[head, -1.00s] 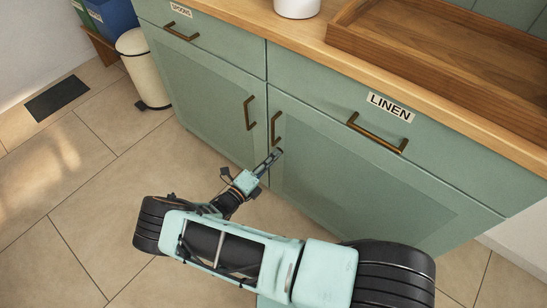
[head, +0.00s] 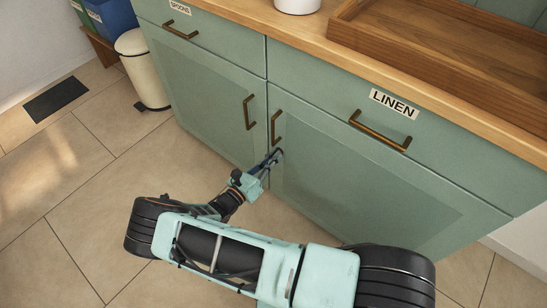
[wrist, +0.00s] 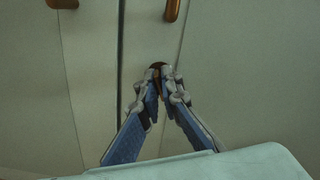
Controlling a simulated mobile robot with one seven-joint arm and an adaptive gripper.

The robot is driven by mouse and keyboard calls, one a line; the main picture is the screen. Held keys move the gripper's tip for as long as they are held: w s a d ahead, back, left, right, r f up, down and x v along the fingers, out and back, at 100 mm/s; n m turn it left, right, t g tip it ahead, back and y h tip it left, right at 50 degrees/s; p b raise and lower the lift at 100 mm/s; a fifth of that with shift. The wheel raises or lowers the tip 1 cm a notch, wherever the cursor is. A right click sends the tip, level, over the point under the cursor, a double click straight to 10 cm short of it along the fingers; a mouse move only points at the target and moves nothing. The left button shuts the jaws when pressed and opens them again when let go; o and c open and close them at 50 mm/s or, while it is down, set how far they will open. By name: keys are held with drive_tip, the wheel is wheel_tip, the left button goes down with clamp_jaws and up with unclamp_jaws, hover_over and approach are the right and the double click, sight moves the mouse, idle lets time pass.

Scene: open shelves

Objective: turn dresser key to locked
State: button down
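The green dresser (head: 350,190) has a dark key (wrist: 157,70) low in the door front, beside the seam between its two doors. In the wrist view my gripper (wrist: 164,84) has its two fingertips drawn together on the key, one on each side. Only a small dark brown part of the key shows between and just above the tips. In the head view my gripper (head: 274,157) reaches the right door just below its handle (head: 276,127), and the key cannot be made out there. Which way the key is turned is hard to tell.
A drawer labelled LINEN with a bronze handle (head: 380,131) is above the right door. The left door has its own handle (head: 249,112). A wooden tray (head: 440,66) and a white pot (head: 297,5) stand on top. A cream bin (head: 145,72) stands at left. The doors look closed.

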drive_tip(key=shift+m, duration=2.2)
drive_tip(key=c, duration=2.2)
unclamp_jaws()
drive_tip(key=shift+o, duration=0.2)
drive_tip(key=v, duration=1.2)
